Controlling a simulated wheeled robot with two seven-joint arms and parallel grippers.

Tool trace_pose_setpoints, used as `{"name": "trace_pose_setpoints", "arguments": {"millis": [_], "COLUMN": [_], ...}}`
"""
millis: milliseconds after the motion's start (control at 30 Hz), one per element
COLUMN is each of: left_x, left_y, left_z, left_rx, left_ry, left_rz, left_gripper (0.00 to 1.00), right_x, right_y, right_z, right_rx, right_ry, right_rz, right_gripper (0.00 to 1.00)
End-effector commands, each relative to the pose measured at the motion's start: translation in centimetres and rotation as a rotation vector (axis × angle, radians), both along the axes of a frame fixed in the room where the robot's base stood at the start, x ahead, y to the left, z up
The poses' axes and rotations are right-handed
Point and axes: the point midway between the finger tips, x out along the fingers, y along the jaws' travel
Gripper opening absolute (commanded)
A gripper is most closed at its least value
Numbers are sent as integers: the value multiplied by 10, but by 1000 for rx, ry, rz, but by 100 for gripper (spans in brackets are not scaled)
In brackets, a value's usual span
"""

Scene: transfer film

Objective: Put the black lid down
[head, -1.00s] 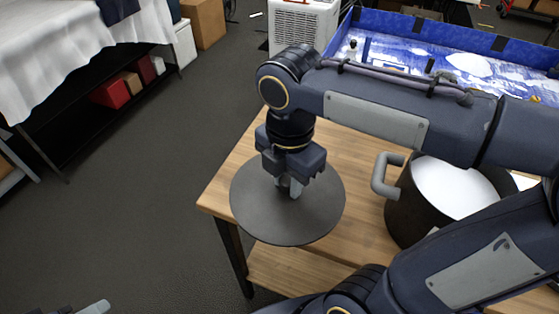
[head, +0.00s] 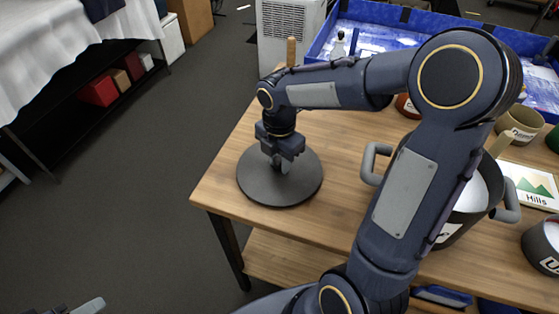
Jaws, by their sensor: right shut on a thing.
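The black lid (head: 262,187) is a dark round disc at the left end of the wooden table (head: 225,200). It looks flat and level, on or just above the tabletop; I cannot tell if it touches. My right gripper (head: 281,166) is above the lid's middle, pointing down, shut on its grey handle, which the fingers partly hide. The black pot (head: 462,235) with white contents stands to the right, partly hidden by my right arm. Of my left gripper only a grey tip (head: 88,306) shows at the bottom left.
A blue-walled bin (head: 325,40) stands behind the table. A tan mug (head: 520,125), a card with green hills (head: 530,187) and another dark pot (head: 543,247) are at the right. The tabletop between lid and pot is clear. A white-draped table (head: 60,45) is far left.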

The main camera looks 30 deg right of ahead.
Motion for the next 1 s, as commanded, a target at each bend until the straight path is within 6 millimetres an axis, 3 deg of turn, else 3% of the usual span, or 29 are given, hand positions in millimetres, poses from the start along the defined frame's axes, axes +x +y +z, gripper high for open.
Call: {"name": "trace_pose_setpoints", "arguments": {"millis": [467, 500, 633, 1000], "left_x": [0, 0, 0, 0], "left_y": [0, 0, 0, 0], "left_z": [-4, -3, -2, 1], "left_rx": [0, 0, 0, 0], "left_ry": [0, 0, 0, 0], "left_rz": [0, 0, 0, 0], "left_gripper": [45, 45, 45, 45], "right_x": [0, 0, 0, 0], "right_y": [0, 0, 0, 0], "right_z": [-11, -10, -9, -3], "right_rx": [0, 0, 0, 1], "right_ry": [-1, -1, -1, -3], "right_rz": [-1, -1, -1, -1], "right_gripper": [4, 30, 47, 47]}}
